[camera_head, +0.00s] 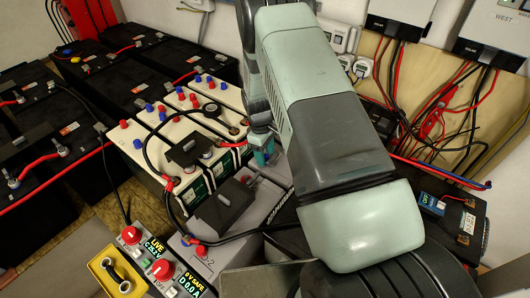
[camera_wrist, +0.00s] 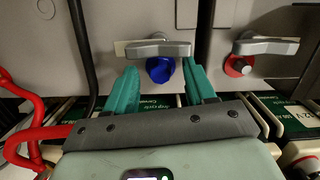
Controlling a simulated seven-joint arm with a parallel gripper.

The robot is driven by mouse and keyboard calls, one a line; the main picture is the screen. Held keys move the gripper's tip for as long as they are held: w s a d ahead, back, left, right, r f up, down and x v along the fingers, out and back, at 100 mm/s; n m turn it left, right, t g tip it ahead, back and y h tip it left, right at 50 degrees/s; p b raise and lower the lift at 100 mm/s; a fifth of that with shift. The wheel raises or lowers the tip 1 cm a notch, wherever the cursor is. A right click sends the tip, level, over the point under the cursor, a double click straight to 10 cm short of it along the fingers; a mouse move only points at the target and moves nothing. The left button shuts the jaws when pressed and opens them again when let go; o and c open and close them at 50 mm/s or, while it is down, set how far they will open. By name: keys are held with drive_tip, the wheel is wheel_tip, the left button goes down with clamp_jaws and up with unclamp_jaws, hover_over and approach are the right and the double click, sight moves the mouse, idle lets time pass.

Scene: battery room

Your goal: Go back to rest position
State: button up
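My gripper (camera_wrist: 160,88) shows in the wrist view as two teal fingers, spread apart with a clear gap between them. A blue cap (camera_wrist: 161,69) under a grey metal lug shows between and beyond the fingertips; neither finger visibly touches it. In the head view, part of the teal fingers (camera_head: 263,157) shows at the right end of the cream batteries (camera_head: 205,103), low near their tops. My arm covers the rest of the gripper there.
Black batteries (camera_head: 80,135) with red cables stand at the left. A control panel (camera_head: 155,262) with red knobs is at the front. Loose red and black wires (camera_head: 440,110) hang at the right. A black cable (camera_wrist: 82,50) runs beside the fingers.

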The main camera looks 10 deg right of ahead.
drive_tip(key=shift+r, duration=0.15)
idle(0.4)
drive_tip(key=shift+w+a+r, duration=0.1)
drive_tip(key=shift+r, duration=1.05)
drive_tip(key=shift+w+a+r, duration=0.1)
drive_tip(key=shift+r, duration=1.05)
drive_tip(key=shift+r, duration=0.25)
drive_tip(key=s+d+r+m+t, duration=0.1)
drive_tip(key=s+r+m, duration=0.15)
drive_tip(key=r, duration=1.15)
drive_tip(key=s+r+m+t, duration=0.2)
drive_tip(key=s+r, duration=0.2)
drive_tip(key=r, duration=0.9)
drive_tip(key=s+d+r+m+t, duration=0.1)
drive_tip(key=s+r, duration=0.5)
drive_tip(key=s, duration=0.6)
drive_tip(key=s+d+r+m+t+y, duration=0.1)
drive_tip(key=s+r+m, duration=0.3)
drive_tip(key=s, duration=0.8)
wheel_tip(320, 180, up, 2)
drive_tip(key=shift+s+r+m+t, duration=0.15)
drive_tip(key=shift+m+t, duration=0.2)
drive_tip(key=shift+t, duration=0.35)
